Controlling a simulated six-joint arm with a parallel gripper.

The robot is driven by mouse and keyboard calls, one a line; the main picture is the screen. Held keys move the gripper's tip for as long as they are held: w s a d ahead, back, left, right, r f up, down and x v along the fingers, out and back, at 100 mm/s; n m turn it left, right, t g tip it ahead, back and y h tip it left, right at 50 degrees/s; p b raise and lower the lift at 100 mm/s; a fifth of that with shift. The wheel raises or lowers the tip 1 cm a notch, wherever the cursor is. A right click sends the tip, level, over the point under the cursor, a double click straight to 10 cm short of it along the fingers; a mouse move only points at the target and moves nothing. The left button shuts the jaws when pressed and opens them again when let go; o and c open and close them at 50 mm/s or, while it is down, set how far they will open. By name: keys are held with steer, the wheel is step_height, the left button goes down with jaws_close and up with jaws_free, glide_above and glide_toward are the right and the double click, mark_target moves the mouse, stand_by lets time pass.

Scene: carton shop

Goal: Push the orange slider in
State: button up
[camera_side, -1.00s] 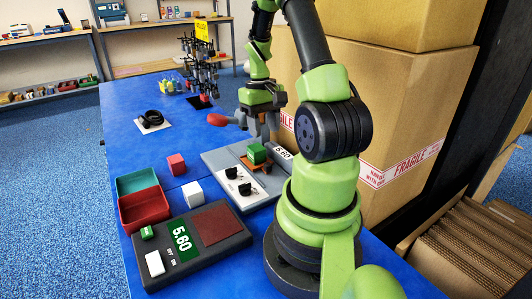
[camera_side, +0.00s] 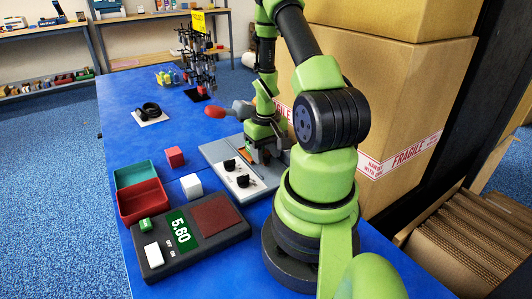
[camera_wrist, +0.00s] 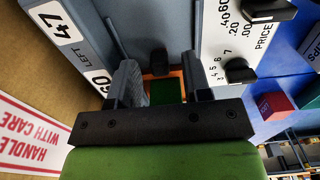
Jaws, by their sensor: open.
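The orange slider (camera_wrist: 177,74) shows in the wrist view as a small patch around a green block (camera_wrist: 164,93). The green block lies between the two fingers of my gripper (camera_wrist: 162,82), which are open with a finger to each side of it. Contact between fingers and block cannot be told. In the side view my gripper (camera_side: 264,152) is low over the grey panel (camera_side: 217,151), and it hides the block and most of the slider.
The panel has a white plate with black knobs (camera_wrist: 268,10). A "LEFT 47" display (camera_wrist: 60,30) is beside it. A red cube (camera_side: 175,157), white cube (camera_side: 191,186), trays (camera_side: 143,202) and scale (camera_side: 195,238) stand nearby. A large carton (camera_side: 405,95) is close behind my arm.

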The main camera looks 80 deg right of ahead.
steer(key=shift+f, duration=0.2)
jaws_close()
steer(key=shift+w+d, duration=1.35)
jaws_free()
step_height(320, 180, up, 10)
